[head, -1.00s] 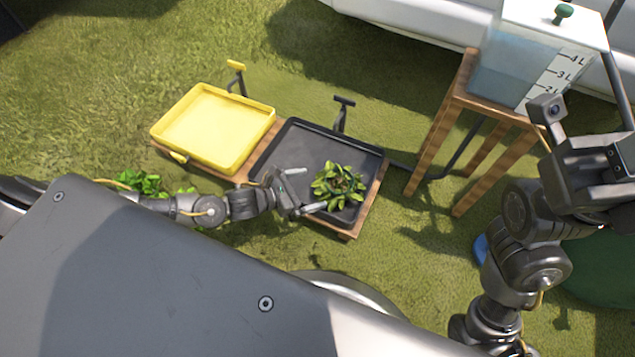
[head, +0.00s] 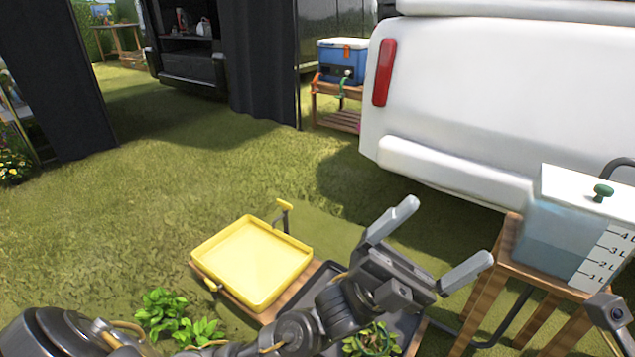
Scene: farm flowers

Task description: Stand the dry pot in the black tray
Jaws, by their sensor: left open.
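The black tray (head: 318,282) sits at the bottom centre on a wooden stand, largely hidden behind my left arm. A leafy green plant (head: 372,341) shows in it at the lower edge of the view; its pot is not visible. My left gripper (head: 450,230) is open and empty, raised above the tray with its fingers pointing up and right. Leafy plants (head: 160,308) show at the lower left, beside the yellow tray; their pots are not visible. I cannot tell which plant has the dry pot. My right gripper's fingers are out of view.
The yellow tray (head: 255,262) is empty, left of the black one. A water tank (head: 560,240) stands on a wooden stand at the right. A white vehicle (head: 490,100) is behind. A blue cooler (head: 342,62) sits further back. Open grass lies at the left.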

